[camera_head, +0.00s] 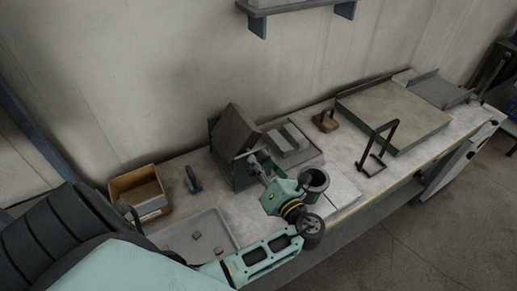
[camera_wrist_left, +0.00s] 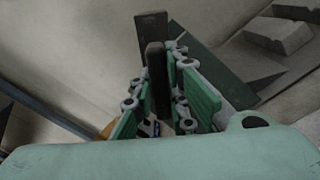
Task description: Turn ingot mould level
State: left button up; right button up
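A dark grey-brown, box-shaped block that I take for the ingot mould (camera_head: 236,128) stands steeply tilted at the back middle of the bench, by a dark green frame (camera_head: 243,180). In the left wrist view a dark slab (camera_wrist_left: 208,52) slopes behind the fingers. My left gripper (camera_head: 257,163) reaches up to the block's front side. In the left wrist view its green-padded fingers (camera_wrist_left: 168,98) close on both sides of a dark upright bar (camera_wrist_left: 156,65), which looks like the mould's handle. The mould's inside is hidden. My right gripper is out of view.
Pale grey ingots (camera_head: 294,134) lie on a tray right of the mould. A dark cup (camera_head: 315,183) stands close to my left wrist. A grey tray (camera_head: 170,238), a cardboard box (camera_head: 125,186) and a green-edged plate (camera_head: 392,108) occupy the bench. A wall shelf (camera_head: 295,9) is above.

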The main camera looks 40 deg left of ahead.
pick_arm(q)
grip_shut()
jog(key=shift+n, duration=0.3)
jog(key=shift+n+p, duration=0.45)
jog(key=shift+n, duration=2.65)
